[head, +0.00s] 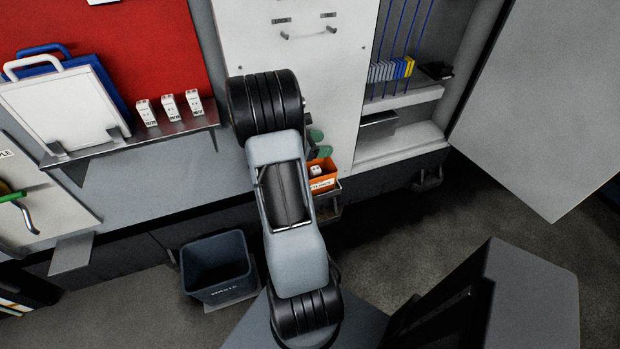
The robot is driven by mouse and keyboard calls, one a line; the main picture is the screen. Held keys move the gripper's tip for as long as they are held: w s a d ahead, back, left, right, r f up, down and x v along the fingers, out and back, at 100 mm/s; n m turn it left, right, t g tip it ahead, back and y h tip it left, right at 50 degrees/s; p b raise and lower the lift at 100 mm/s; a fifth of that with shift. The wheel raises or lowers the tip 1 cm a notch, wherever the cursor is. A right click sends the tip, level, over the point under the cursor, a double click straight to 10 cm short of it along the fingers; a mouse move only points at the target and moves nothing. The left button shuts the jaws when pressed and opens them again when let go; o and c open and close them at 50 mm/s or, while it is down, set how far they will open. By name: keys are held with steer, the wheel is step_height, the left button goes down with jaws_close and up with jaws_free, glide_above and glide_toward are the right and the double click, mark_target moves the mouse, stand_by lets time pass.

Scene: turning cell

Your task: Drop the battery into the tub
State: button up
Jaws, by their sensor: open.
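I cannot make out a battery for certain in the head view. A small orange tub (322,184) with a white label stands right of my arm, at the foot of the white panel. A small white block shows in it (315,170); I cannot tell if it is a battery. Two rounded green shapes (317,134) show just above the tub beside my arm, partly hidden; I cannot tell what they are. My arm crosses the middle of the picture and hides what is behind it. My gripper is not visible.
A dark open bin (218,268) stands on the floor left of my arm. Three white blocks (168,104) stand on a shelf at the left, beside white and blue boards. Shelves (400,100) with blue and yellow pieces are at upper right. A large grey panel (545,100) stands at right.

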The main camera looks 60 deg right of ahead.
steer(key=b+v, duration=0.1)
steer(key=v, duration=1.2)
steer(key=shift+w+a+r, duration=0.15)
steer(key=shift+w+a, duration=0.1)
steer(key=shift+a, duration=0.05)
